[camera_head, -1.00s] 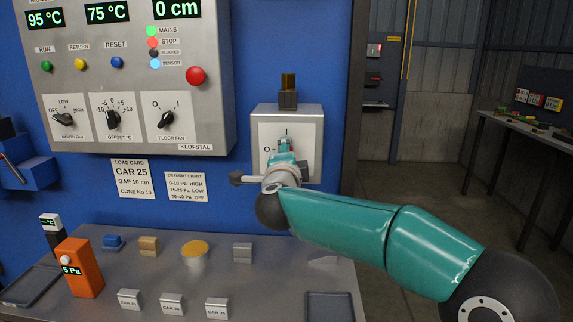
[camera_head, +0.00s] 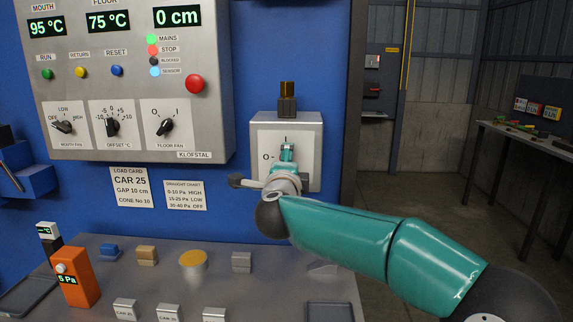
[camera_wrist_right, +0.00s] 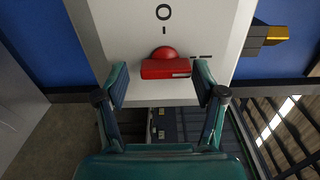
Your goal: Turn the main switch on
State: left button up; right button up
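The main switch is a grey box (camera_head: 258,131) with O and I marks, on the blue wall in the head view. My right gripper (camera_head: 287,153) is in front of its face and hides the knob there. In the right wrist view the red switch handle (camera_wrist_right: 165,69) shows between the fingers of my right gripper (camera_wrist_right: 162,84). The fingers are open, one on each side, with gaps to the handle. The I mark (camera_wrist_right: 202,57) lies beside the handle's right end, and the O mark (camera_wrist_right: 163,12) is farther up. I cannot tell the handle's exact setting. My left gripper is not in view.
The control panel (camera_head: 195,120) is left of the switch, with a lit green MAINS lamp (camera_head: 151,38). A dark and amber fitting (camera_head: 287,100) sits on top of the switch box. Below is a grey bench (camera_head: 215,285) with blocks and an orange meter (camera_head: 76,277).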

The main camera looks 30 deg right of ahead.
jog(key=shift+r, duration=0.15)
jog(key=shift+a, duration=0.1)
jog(key=v, duration=1.2)
